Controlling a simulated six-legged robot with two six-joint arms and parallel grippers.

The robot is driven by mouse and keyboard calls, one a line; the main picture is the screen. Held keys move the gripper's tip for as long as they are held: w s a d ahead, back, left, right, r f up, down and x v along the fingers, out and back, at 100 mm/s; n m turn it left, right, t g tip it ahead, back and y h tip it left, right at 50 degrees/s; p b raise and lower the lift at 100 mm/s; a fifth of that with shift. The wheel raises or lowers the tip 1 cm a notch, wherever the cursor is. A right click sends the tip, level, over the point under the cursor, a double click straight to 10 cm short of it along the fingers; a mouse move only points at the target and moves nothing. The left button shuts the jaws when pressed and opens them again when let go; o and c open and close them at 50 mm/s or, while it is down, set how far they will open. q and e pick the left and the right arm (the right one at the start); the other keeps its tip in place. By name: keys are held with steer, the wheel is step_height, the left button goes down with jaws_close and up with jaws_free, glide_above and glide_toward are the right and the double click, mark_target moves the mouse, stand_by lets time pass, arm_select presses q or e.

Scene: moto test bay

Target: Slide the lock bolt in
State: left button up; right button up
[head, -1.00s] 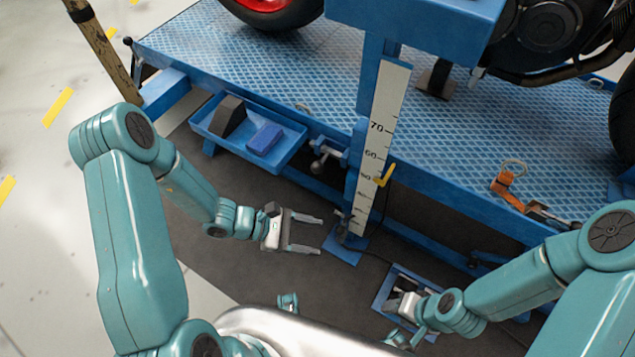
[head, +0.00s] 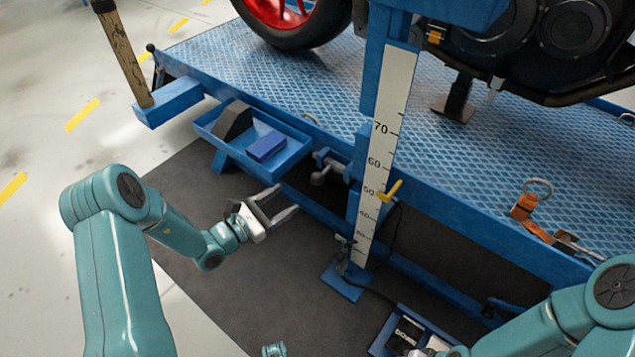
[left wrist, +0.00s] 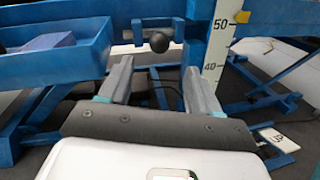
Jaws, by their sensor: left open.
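The lock bolt (head: 321,176) is a grey metal pin with a round knob, mounted on the blue lift's near side beside the scale post. Its dark ball knob (left wrist: 159,41) shows in the left wrist view, ahead of my fingers and roughly centred between them. My left gripper (head: 287,199) is open and empty, below and left of the bolt, with its fingers pointing toward it. The gap between fingers and knob is clear. My right gripper is mostly cut off at the bottom edge of the head view, so its fingers cannot be made out.
A blue side tray (head: 288,160) with a dark wedge and a blue block hangs left of the bolt. The scale post (head: 385,150) with a yellow pointer (head: 391,191) stands right of it. An orange strap (head: 524,206) lies on the platform (head: 440,150).

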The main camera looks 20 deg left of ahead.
mark_target(318, 178)
arm_select(q)
steer(key=b+x, duration=0.2)
steer(key=x, duration=0.9)
steer(key=shift+f+b, duration=0.1)
steer(key=shift+b, duration=0.3)
steer(key=shift+w+d, duration=0.35)
steer(key=shift+w, duration=0.15)
jaws_close()
